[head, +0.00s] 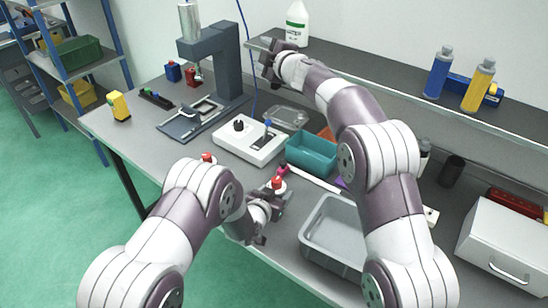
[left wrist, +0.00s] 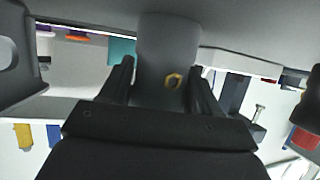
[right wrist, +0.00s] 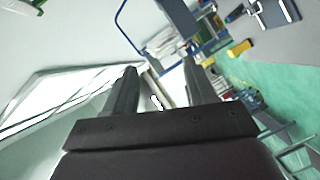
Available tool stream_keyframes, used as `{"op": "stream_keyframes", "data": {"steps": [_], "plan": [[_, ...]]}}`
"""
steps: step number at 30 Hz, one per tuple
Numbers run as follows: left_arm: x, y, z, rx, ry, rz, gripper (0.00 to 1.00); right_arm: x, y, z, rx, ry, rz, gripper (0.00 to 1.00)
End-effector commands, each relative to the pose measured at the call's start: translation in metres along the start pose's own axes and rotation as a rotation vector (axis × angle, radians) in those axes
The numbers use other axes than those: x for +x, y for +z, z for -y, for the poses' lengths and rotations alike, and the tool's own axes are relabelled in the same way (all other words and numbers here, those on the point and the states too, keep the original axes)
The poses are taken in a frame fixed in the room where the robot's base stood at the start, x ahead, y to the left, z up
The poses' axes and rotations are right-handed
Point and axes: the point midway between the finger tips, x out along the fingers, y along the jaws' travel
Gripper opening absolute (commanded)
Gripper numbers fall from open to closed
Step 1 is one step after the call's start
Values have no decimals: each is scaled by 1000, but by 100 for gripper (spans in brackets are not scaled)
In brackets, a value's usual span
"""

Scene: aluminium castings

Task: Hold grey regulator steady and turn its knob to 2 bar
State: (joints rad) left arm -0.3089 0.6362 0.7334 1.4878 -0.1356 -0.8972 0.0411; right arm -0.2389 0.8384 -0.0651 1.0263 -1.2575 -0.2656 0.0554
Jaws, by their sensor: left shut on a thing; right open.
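My left gripper (head: 272,203) is low over the front part of the bench. In the left wrist view it is shut on a grey cylindrical body, which I take to be the grey regulator (left wrist: 168,45), with a brass hexagonal fitting (left wrist: 173,80) facing the camera. In the head view a red knob (head: 279,183) shows just above this gripper; most of the body is hidden by the gripper. I cannot read any scale. My right gripper (head: 268,62) is raised near the press column, far from the regulator, open and empty in the right wrist view (right wrist: 160,78).
A second red-topped part (head: 208,157) stands behind my left arm. A grey tray (head: 315,240), a teal bin (head: 312,153) and a white device with a black knob (head: 250,140) are near. The press (head: 222,62) and raised shelf (head: 400,85) bound the back.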

Motion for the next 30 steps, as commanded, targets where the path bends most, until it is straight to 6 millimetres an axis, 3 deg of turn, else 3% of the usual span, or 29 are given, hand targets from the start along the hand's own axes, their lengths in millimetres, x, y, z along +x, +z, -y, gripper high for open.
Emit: {"op": "stream_keyframes", "data": {"steps": [4, 7, 10, 12, 15, 19, 30], "plan": [[0, 1, 0, 0, 0, 2, 20, -31, 15, 59, 696, -23, 415, 55], [0, 1, 0, 0, 0, 2, 20, -77, 17, 119, 1086, -33, 739, 55], [0, 1, 0, 0, 0, 2, 20, -126, 9, 169, 1334, -26, 1027, 55], [0, 1, 0, 0, 0, 1, 20, -152, 2, 191, 1426, -16, 1166, 55], [0, 1, 0, 0, 0, 1, 20, -172, -3, 208, 1487, -5, 1277, 55], [0, 0, 0, 0, 0, 0, 20, -170, 7, 225, 1502, -1, 1310, 55], [0, 0, 0, 0, 0, 0, 20, -134, 58, 282, 1500, 0, 1302, 55]]}}
